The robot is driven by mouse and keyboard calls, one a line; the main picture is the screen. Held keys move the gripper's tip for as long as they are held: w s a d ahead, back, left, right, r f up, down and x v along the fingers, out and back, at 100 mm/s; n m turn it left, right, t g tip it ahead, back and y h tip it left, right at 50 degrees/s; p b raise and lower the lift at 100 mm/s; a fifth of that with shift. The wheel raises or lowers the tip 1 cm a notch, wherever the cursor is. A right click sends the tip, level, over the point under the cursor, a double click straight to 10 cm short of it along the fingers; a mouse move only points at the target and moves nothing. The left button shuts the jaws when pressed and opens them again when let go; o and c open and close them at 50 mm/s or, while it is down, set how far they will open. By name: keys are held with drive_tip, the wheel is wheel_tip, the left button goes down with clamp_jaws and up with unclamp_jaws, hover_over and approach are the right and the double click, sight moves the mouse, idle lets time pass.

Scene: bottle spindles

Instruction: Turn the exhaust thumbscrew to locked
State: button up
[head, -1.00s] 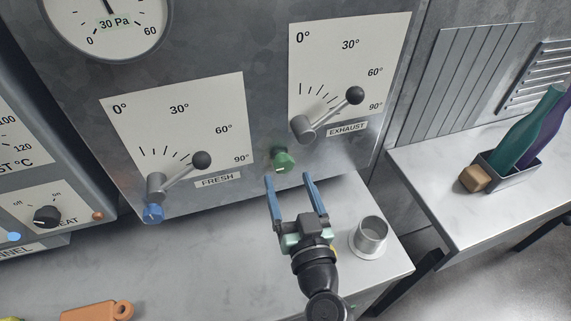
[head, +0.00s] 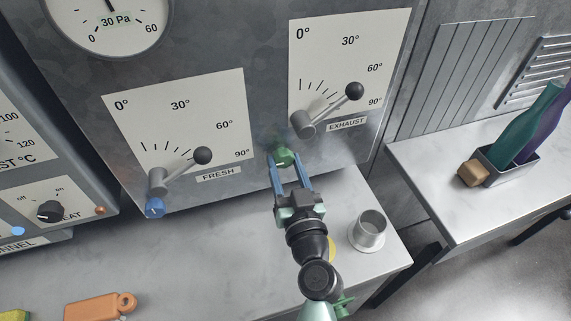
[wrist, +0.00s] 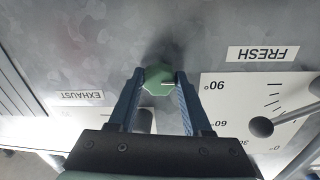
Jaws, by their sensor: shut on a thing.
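The exhaust thumbscrew is a green faceted knob (head: 283,157) on the grey metal panel, below and left of the EXHAUST lever (head: 330,110). It also shows in the wrist view (wrist: 158,79), with a white mark on its face pointing to the right there. My gripper (head: 286,164) has its two blue fingers on either side of the knob and is shut on it. In the wrist view my gripper (wrist: 159,88) reaches the knob from below, one finger on each side. The EXHAUST lever points up and right, between 60° and 90°.
The FRESH lever (head: 182,168) and a blue thumbscrew (head: 155,207) are to the left on the panel. A metal cup (head: 369,230) stands on the bench right of my arm. An orange tag (head: 98,306) lies at lower left. Bottles in a holder (head: 503,172) stand on the right table.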

clamp_jaws()
drive_tip(key=m, duration=0.3)
drive_tip(key=shift+m, duration=0.4)
drive_tip(key=m+p, duration=0.1)
drive_tip(key=m, duration=0.3)
drive_tip(key=shift+r+g, duration=0.1)
drive_tip(key=shift+g, duration=0.2)
drive_tip(key=m+p, duration=0.1)
drive_tip(key=m, duration=0.4)
drive_tip(key=shift+r, duration=0.1)
drive_tip(key=shift+m+y+p, duration=0.5)
drive_tip(key=shift+m+p, duration=0.3)
drive_tip(key=shift+m, duration=1.4)
